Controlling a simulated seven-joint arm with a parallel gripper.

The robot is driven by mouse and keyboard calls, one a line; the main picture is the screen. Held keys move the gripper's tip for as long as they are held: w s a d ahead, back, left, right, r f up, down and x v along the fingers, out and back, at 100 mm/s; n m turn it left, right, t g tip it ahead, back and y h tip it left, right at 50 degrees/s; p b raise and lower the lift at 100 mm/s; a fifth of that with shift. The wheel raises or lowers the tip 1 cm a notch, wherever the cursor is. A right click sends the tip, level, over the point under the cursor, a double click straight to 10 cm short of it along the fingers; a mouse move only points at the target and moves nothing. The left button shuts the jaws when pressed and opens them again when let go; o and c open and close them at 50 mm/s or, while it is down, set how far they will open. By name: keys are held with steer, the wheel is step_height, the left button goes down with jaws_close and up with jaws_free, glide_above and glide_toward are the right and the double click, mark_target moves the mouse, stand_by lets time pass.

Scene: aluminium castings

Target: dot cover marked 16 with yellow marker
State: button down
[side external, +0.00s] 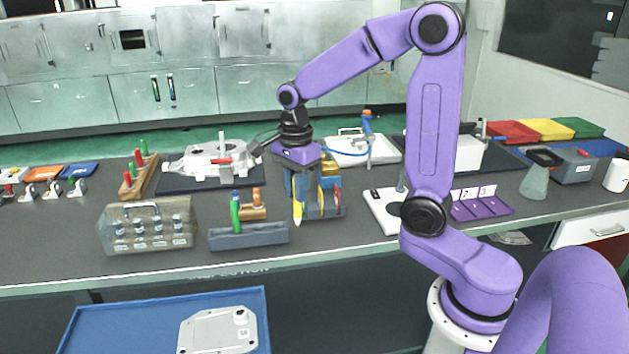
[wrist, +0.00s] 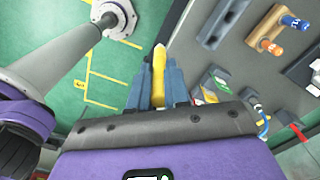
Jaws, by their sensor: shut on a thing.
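My gripper (side external: 298,192) is shut on a yellow marker (side external: 297,212), which hangs tip down above the front part of the bench. In the wrist view the yellow marker (wrist: 159,62) sits between the blue fingers (wrist: 159,88), its pale tip pointing away from my palm. A light grey cast cover (side external: 218,331) lies on a blue tray (side external: 262,318) low in front of the bench, cut off by the picture's bottom edge. It has a small dark mark near its top right; no number can be read on it. The cover is apart from the marker.
A clear case of small bottles (side external: 150,230) is farther left. A large casting (side external: 212,160) lies behind on a dark mat. Space above the tray looks clear.

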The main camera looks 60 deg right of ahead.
steer(key=w+a+f, duration=0.2)
steer(key=a+f, duration=0.1)
steer(key=a, duration=0.6)
steer(key=w+a+f, duration=0.3)
steer(key=a+f, duration=0.1)
steer(key=a, duration=0.4)
steer(key=w+a+f, duration=0.2)
steer(key=a+f, duration=0.1)
steer(key=a, duration=0.6)
steer(key=shift+f, duration=2.8)
steer(key=shift+s+f, duration=0.1)
steer(key=shift+f, duration=0.5)
step_height(320, 180, up, 7)
